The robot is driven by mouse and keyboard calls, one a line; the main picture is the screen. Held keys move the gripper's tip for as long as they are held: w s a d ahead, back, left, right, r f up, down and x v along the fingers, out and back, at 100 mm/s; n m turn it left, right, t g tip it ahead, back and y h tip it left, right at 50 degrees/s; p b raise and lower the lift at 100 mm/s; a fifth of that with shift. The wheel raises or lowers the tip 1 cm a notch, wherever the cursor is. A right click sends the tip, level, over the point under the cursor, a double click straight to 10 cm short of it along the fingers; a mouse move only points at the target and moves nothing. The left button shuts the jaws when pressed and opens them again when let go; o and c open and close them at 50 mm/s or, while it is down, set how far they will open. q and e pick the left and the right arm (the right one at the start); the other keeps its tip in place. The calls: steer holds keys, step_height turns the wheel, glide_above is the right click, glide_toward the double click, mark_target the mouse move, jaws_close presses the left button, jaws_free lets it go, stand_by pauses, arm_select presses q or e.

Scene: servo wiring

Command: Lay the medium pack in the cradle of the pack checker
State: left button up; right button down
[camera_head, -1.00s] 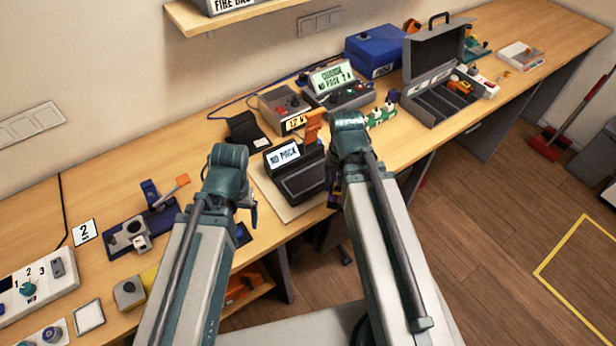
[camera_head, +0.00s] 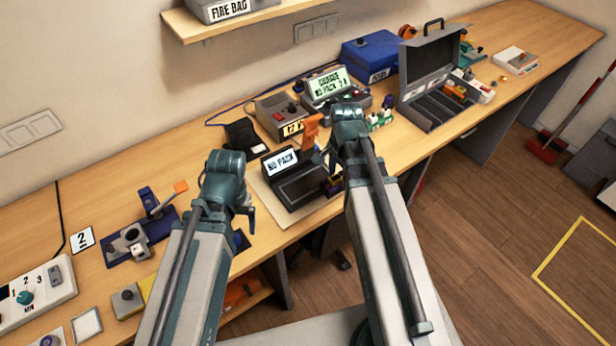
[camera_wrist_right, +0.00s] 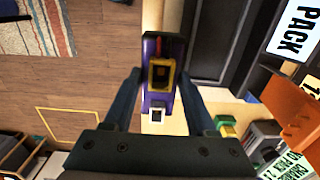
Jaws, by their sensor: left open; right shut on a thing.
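The pack checker (camera_head: 293,184) stands on a pale mat at the table's front edge; its screen reads "NO PACK" and its dark cradle looks empty. My right gripper (camera_wrist_right: 160,98) is shut on a purple pack with a yellow connector (camera_wrist_right: 162,76). In the head view this pack (camera_head: 334,184) shows small, just right of the cradle and partly hidden by my arm; whether it touches the checker I cannot tell. My left gripper (camera_head: 250,212) is open and empty, left of the checker at the table's front edge. The pack's size is not readable.
Behind the checker stand a charger with a green screen (camera_head: 328,83), a grey box with a red knob (camera_head: 282,112) and a black stand (camera_head: 245,136). An orange part (camera_head: 312,128) rises by my right wrist. An open case (camera_head: 432,85) lies to the right.

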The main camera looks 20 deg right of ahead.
steer(key=w+a, duration=0.6)
steer(key=shift+a+f+b, duration=0.3)
steer(key=shift+f+b, duration=0.05)
steer(key=shift+f, duration=0.05)
arm_select(q)
step_height(320, 180, down, 4)
steer(key=b, duration=0.2)
steer(key=shift+r+b, duration=0.15)
steer(key=shift+b, duration=0.25)
arm_select(e)
steer(key=f, duration=0.2)
steer(key=shift+w+a+f, duration=0.15)
steer(key=shift+a+f, duration=0.15)
steer(key=shift+f, duration=0.1)
arm_select(q)
steer(key=shift+f+b, duration=0.4)
arm_select(e)
steer(key=shift+f, duration=0.4)
arm_select(q)
steer(key=shift+f, duration=0.1)
arm_select(e)
steer(key=shift+f, duration=0.1)
steer(key=shift+c, duration=1)
jaws_free()
arm_select(q)
step_height(320, 180, up, 12)
steer(key=p, duration=1.2)
steer(key=shift+r, duration=0.2)
arm_select(e)
step_height(320, 180, up, 12)
